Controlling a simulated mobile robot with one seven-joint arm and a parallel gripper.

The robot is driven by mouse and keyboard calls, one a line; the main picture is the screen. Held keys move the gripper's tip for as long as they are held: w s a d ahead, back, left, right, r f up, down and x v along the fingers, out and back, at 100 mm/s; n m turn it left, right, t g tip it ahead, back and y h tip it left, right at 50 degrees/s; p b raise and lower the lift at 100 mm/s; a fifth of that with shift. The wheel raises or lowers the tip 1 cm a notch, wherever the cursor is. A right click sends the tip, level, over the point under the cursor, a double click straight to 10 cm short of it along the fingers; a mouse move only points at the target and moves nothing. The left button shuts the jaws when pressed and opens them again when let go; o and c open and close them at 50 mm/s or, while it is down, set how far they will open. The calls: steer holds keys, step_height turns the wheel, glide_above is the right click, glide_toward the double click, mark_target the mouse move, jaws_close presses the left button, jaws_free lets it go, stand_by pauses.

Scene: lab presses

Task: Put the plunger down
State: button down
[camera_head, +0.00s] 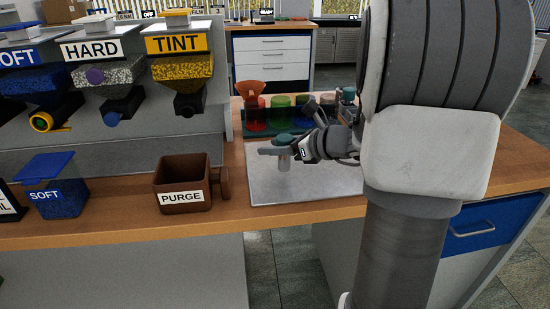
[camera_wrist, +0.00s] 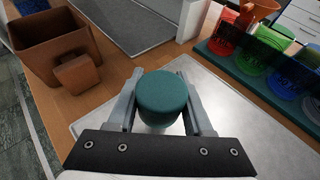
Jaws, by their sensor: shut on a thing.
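The plunger shows a teal round top (camera_wrist: 162,92) in the wrist view, between the two fingers of my gripper (camera_wrist: 160,110). In the head view its teal top (camera_head: 284,139) and a pale lower part show at my gripper (camera_head: 282,150), over the light grey mat (camera_head: 262,185). My gripper is shut on the plunger. The plunger looks upright. I cannot tell whether its lower end touches the mat.
A brown PURGE bin (camera_head: 182,187) stands left of the mat. A dark green rack (camera_head: 256,129) with red, green and blue cups lies behind it, with an orange funnel (camera_head: 251,89). A blue SOFT bin (camera_head: 55,190) stands far left. The mat's front left part is bare.

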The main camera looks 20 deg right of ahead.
steer(key=shift+f, duration=1.1)
steer(key=shift+f+b, duration=0.25)
steer(key=shift+b, duration=0.15)
steer(key=shift+c, duration=1.5)
jaws_free()
steer(key=shift+r, duration=0.1)
steer(key=shift+r, duration=0.1)
steer(key=shift+s+d+r+p, duration=0.1)
steer(key=shift+s+r+p, duration=0.1)
steer(key=shift+p, duration=0.1)
steer(key=p+v, duration=0.3)
steer(key=v, duration=0.8)
steer(key=shift+s+d, duration=0.2)
steer(key=shift+s, duration=0.05)
